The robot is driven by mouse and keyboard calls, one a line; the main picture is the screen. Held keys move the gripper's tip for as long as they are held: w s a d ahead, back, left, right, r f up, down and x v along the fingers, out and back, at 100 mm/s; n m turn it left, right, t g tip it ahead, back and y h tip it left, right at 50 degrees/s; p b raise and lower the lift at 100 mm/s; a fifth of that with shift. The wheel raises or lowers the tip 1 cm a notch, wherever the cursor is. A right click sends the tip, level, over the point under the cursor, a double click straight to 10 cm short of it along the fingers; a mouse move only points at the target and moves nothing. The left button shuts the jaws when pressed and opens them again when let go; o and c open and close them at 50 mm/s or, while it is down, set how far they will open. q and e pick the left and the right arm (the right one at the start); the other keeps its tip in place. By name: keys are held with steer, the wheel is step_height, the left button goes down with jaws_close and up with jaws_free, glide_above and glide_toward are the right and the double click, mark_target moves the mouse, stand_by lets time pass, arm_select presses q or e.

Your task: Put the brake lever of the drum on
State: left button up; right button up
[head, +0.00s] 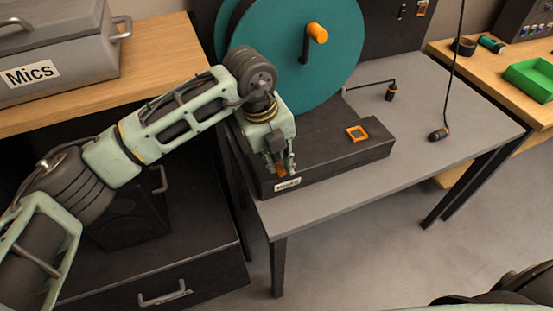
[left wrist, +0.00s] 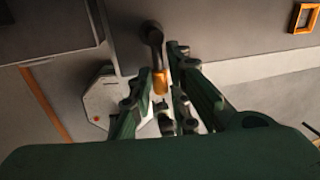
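The teal drum (head: 305,50) stands upright at the back of the grey table, with an orange-handled crank (head: 317,33) on its face. It is mounted at a long dark base box (head: 365,150). The brake lever, a dark bent rod with an orange tip, shows in the left wrist view (left wrist: 159,82); in the head view only its orange tip (head: 281,170) shows at the box's front left. My left gripper (head: 284,168) is at the lever, pointing down, its fingers apart on either side of the orange tip (left wrist: 157,92). Contact is not clear. My right gripper is not in view.
An orange square frame (head: 357,133) sits on the box top. A small white label (head: 287,184) is on its front. A cable with a dark plug (head: 438,134) hangs at right. A grey "Mics" case (head: 55,60) rests on the left wooden shelf.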

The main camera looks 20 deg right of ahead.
arm_select(q)
steer(key=o, duration=0.3)
steer(key=shift+r, duration=0.15)
step_height(320, 180, up, 11)
steer(key=a, duration=0.2)
steer(key=shift+s+a+r, duration=0.2)
stand_by(0.5)
